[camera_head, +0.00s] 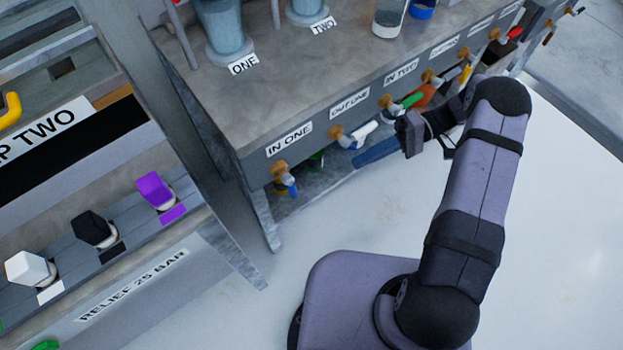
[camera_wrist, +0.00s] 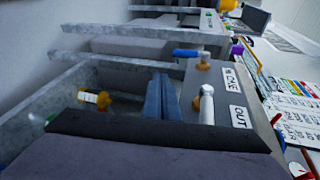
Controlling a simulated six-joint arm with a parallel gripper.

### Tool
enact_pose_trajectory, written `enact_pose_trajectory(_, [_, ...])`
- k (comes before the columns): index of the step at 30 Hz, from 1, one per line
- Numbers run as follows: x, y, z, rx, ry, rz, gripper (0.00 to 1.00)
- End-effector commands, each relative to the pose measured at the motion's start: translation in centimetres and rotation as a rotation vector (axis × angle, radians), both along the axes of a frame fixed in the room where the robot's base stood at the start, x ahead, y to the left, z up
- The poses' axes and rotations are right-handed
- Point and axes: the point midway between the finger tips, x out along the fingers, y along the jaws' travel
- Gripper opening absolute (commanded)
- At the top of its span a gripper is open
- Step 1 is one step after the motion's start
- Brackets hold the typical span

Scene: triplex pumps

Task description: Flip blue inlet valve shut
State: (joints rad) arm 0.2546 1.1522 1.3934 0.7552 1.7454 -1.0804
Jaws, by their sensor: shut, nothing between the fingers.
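The blue valve handle (camera_head: 290,185) hangs from a brass fitting (camera_head: 280,169) below the IN ONE label (camera_head: 289,140) on the bench front. In the wrist view the blue handle (camera_wrist: 187,53) points left from its orange-brass fitting (camera_wrist: 203,62). My gripper (camera_head: 362,161) has blue fingers, closed together and empty, pointing left along the bench front toward the blue valve. A clear gap separates them from the blue handle. The fingers also show in the wrist view (camera_wrist: 160,95), left of the white valve handle and short of the blue one.
The white handle (camera_head: 365,132) at OUT ONE is close above my fingers. The green handle (camera_head: 412,99) is near my wrist; yellow (camera_head: 465,75) and red (camera_head: 515,32) handles follow rightward. A bench leg (camera_head: 262,215) stands left of the blue valve. The floor in front is clear.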

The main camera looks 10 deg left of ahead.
Motion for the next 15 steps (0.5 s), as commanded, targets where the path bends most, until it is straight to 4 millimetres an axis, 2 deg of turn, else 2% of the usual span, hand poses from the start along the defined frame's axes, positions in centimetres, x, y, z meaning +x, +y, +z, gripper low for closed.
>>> enact_pose_trajectory(3, [-0.5,0.1,2.3,0.1,0.007,0.031,0.0])
enact_pose_trajectory(6, [-1.0,0.0,3.5,0.154,0.009,0.053,0.0])
enact_pose_trajectory(15, [-1.3,0.2,3.8,0.182,-0.006,0.066,0.0])
